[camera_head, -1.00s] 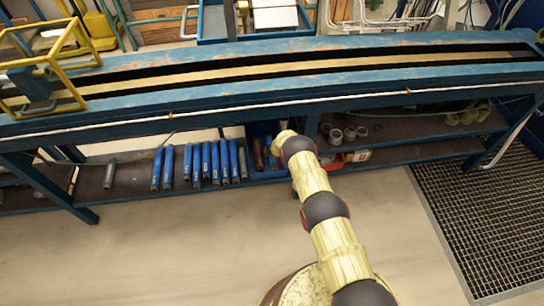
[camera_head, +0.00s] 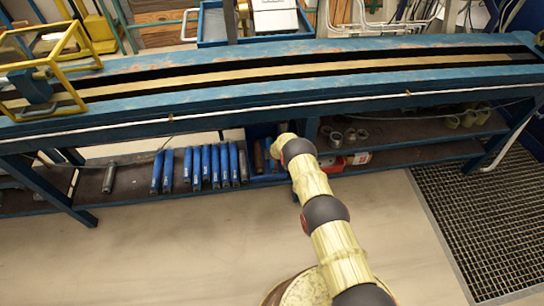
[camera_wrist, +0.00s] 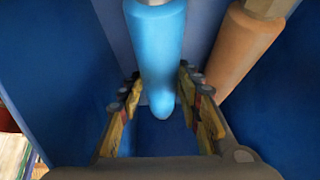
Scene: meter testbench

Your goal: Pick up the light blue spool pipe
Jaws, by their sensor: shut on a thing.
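The pipe is inside a dark blue bin (camera_wrist: 60,60), whose walls surround the fingers. In the head view my gripper and the pipe are hidden behind my arm and under the bench.
A brown-orange pipe (camera_wrist: 240,45) stands close by on the right in the same bin. In the head view, several dark blue pipes (camera_head: 215,165) lean in a row on the lower shelf of the blue bench (camera_head: 230,105). A red box (camera_head: 333,165) sits right of my arm.

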